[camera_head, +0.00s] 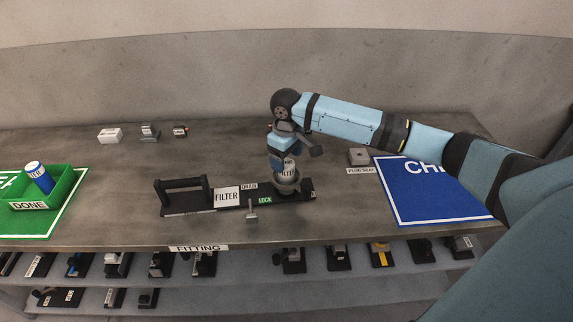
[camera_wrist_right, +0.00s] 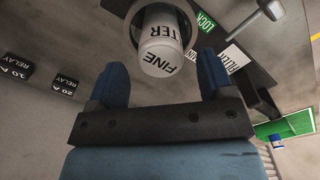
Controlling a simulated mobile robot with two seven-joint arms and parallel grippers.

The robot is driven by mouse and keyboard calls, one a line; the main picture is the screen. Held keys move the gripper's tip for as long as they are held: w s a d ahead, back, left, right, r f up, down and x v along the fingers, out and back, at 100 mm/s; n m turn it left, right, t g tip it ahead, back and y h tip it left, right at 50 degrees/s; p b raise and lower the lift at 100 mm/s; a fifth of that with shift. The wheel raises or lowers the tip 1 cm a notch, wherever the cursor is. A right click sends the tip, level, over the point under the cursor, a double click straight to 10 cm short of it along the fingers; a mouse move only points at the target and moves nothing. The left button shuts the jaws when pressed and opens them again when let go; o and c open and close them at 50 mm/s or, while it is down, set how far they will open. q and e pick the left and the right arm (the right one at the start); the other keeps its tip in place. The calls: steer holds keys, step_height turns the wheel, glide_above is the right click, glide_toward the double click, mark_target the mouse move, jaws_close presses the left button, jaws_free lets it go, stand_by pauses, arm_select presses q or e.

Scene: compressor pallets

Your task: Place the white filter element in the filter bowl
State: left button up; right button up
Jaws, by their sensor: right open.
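The white filter element (camera_wrist_right: 161,52), lettered "FINE FILTER", stands in the round grey filter bowl (camera_head: 287,187) on the black fixture, with its upper part above the rim. It also shows in the head view (camera_head: 289,171), partly covered by my gripper. How deep it sits is hard to tell. My right gripper (camera_wrist_right: 160,75) is open above the bowl, its blue fingers apart on either side of the element's near end, with visible gaps. In the head view the right gripper (camera_head: 284,163) points down over the bowl. My left gripper is not in view.
The black fixture (camera_head: 238,205) has a handle at left and a small lever (camera_head: 252,212) in front. A green bin (camera_head: 62,188) holding a blue-and-white can stands at left. A grey plug seat block (camera_head: 358,156) and blue mat (camera_head: 420,205) are at right. Small blocks stand at back left.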

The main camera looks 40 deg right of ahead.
step_height(320, 180, up, 9)
steer(key=shift+f, duration=0.2)
stand_by(0.5)
steer(key=s+a+f+n+t+y, duration=0.2)
steer(key=s+a+f, duration=1)
steer(key=s+a, duration=0.15)
steer(key=s+d+f+m+t+h, duration=0.1)
steer(key=s+d+m+t+h, duration=0.2)
steer(key=s, duration=1.6)
steer(key=w+a+f+t+y+p, duration=0.2)
steer(key=w+a+t+y+p, duration=0.2)
steer(key=p, duration=0.8)
steer(key=shift+w+a+f+t, duration=0.2)
steer(key=shift+w+a+t, duration=0.55)
steer(key=shift+a+t, duration=0.4)
